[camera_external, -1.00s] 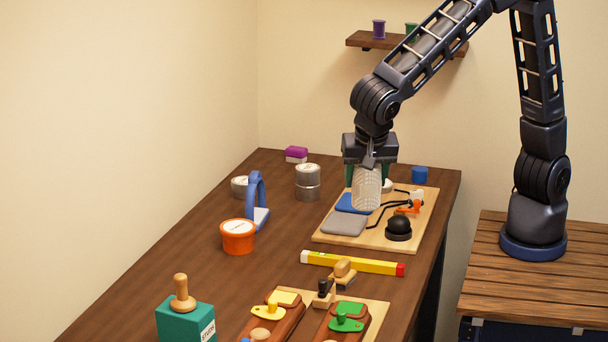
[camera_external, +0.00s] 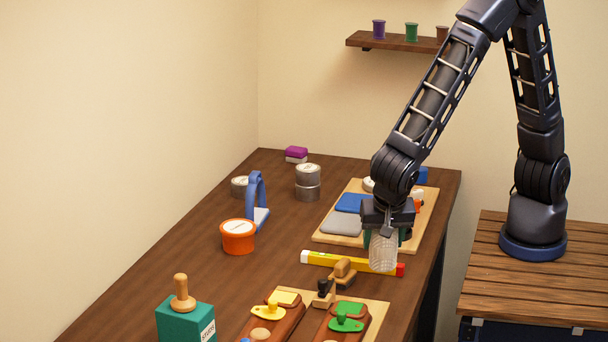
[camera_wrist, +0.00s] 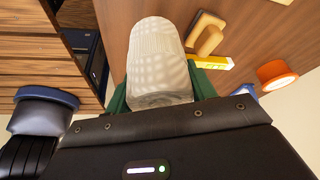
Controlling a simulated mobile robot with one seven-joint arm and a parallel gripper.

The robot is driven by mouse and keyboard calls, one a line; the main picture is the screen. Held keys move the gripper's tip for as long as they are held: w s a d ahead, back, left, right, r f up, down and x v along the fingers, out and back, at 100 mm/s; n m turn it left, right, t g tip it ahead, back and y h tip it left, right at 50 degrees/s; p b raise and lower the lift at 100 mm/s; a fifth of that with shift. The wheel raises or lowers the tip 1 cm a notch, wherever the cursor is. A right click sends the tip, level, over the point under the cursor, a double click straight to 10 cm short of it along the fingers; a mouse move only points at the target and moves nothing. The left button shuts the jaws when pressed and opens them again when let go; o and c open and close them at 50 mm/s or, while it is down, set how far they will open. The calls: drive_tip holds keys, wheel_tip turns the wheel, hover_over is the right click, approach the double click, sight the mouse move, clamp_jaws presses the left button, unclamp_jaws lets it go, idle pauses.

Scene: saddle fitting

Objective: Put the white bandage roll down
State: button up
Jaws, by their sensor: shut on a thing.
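The white bandage roll (camera_external: 383,252) is a pale ribbed cylinder. My gripper (camera_external: 384,240) is shut on it, pointing down, near the table's right edge. In the external view the roll overlaps the right part of the yellow level (camera_external: 350,262); I cannot tell whether it touches the table. In the wrist view the roll (camera_wrist: 158,62) sits between the green fingers of my gripper (camera_wrist: 160,85), with the wooden table behind it.
The wooden board (camera_external: 325,238) with grey and blue pads lies behind my gripper. An orange tub (camera_external: 238,237) is to the left. The table between tub and level is clear.

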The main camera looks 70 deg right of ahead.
sight(382, 264)
drive_tip(key=shift+f, duration=3.2)
drive_tip(key=shift+f, duration=0.15)
drive_tip(key=o, duration=1)
drive_tip(key=v, duration=1.2)
